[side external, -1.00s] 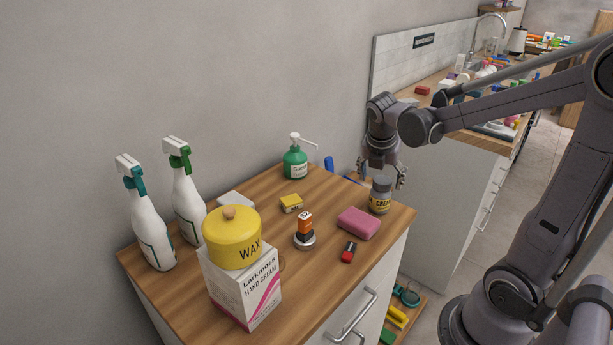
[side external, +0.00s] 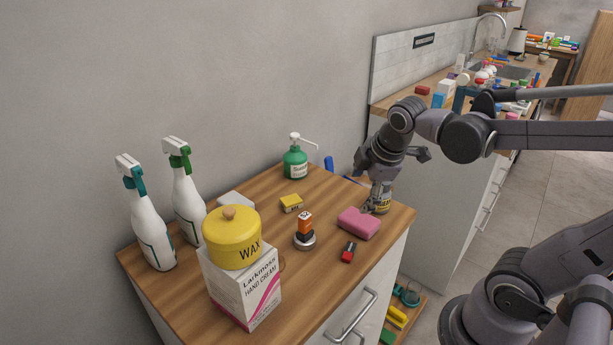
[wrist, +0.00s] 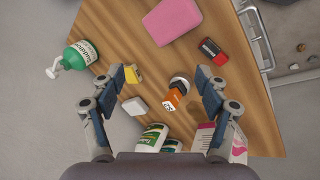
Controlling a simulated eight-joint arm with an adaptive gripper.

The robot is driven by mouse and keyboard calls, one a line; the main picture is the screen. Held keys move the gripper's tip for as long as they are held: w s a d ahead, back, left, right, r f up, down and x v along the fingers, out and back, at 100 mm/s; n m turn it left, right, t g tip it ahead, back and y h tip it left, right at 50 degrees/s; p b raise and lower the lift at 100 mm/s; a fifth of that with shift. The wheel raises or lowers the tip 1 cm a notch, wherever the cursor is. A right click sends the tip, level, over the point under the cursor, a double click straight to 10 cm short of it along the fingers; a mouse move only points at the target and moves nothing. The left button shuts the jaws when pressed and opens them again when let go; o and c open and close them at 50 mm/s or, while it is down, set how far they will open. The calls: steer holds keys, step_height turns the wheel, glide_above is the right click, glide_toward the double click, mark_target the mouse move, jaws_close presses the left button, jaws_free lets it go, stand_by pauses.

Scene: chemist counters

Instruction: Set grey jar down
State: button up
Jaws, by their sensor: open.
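A red-and-black item (side external: 348,252), a stacked orange piece (side external: 304,225) and a yellow box (side external: 291,203) stand farther left. A green pump bottle (side external: 295,163) is at the back.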

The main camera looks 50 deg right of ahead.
steer(key=s+a+m+t+y, duration=0.2)
steer(key=a+m, duration=0.5)
steer(key=m, duration=0.3)
steer(key=shift+s+a+f+t, duration=0.15)
steer(key=shift+a+f+t, duration=0.15)
steer(key=shift+f, duration=0.15)
stand_by(0.6)
